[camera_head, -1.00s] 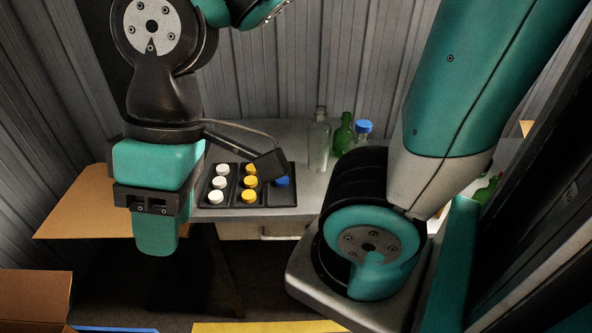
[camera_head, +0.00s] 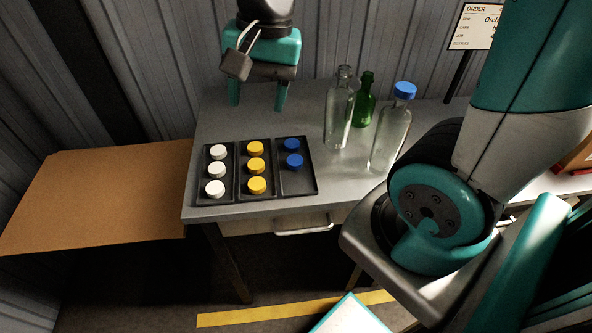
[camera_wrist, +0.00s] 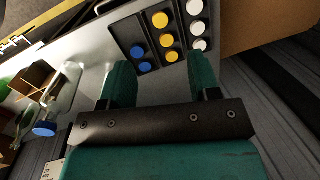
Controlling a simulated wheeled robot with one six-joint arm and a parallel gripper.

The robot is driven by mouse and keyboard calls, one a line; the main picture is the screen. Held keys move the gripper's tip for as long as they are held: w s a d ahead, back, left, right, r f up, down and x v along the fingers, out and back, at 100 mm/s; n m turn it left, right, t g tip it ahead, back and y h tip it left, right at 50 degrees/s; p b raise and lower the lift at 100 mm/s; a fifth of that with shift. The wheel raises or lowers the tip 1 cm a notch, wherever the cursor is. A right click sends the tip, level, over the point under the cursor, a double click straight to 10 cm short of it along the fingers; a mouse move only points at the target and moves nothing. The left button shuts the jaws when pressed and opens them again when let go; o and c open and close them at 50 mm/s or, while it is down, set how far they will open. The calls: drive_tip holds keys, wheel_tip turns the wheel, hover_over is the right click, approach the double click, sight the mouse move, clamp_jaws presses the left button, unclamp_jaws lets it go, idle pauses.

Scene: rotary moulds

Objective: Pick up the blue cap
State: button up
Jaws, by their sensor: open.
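Two blue caps lie in the right column of a black tray (camera_head: 300,183) on the grey table. The far blue cap (camera_head: 291,144) is just behind the near blue cap (camera_head: 294,161). In the wrist view the blue caps (camera_wrist: 138,53) and (camera_wrist: 145,67) lie beyond my fingers, between the fingertips and the yellow caps. Another blue cap (camera_head: 405,90) sits on a clear bottle (camera_head: 391,135). My gripper (camera_head: 256,106) is open and empty, above the back of the table behind the tray. It touches no cap.
White caps (camera_head: 217,170) and yellow caps (camera_head: 256,168) fill the other tray columns. A clear bottle (camera_head: 339,110) and a green bottle (camera_head: 364,100) stand right of the tray. An order sign (camera_head: 476,27) rises behind. A cardboard sheet (camera_head: 95,200) lies left of the table.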

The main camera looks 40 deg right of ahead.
drive_tip(key=w+d+f+m+h+b, duration=0.1)
drive_tip(key=w+d+f+m+b, duration=0.25)
drive_tip(key=d+f+m, duration=0.45)
drive_tip(key=m+h+b, duration=0.1)
drive_tip(key=m+b, duration=0.1)
drive_tip(key=m, duration=0.6)
hover_over(295, 160)
drive_tip(key=shift+g, duration=0.3)
drive_tip(key=f, duration=1.3)
drive_tip(key=shift+s+d, duration=0.15)
drive_tip(key=shift+d, duration=0.05)
drive_tip(key=shift+w+a+f+p, duration=0.1)
drive_tip(key=shift+f+p, duration=0.1)
drive_tip(key=shift+f, duration=1.25)
drive_tip(key=shift+w+a+f+p, duration=0.1)
drive_tip(key=shift+f+p, duration=0.05)
drive_tip(key=shift+f, duration=1.3)
drive_tip(key=c, duration=0.6)
drive_tip(key=shift+c, duration=0.2)
drive_tip(key=shift+r, duration=0.1)
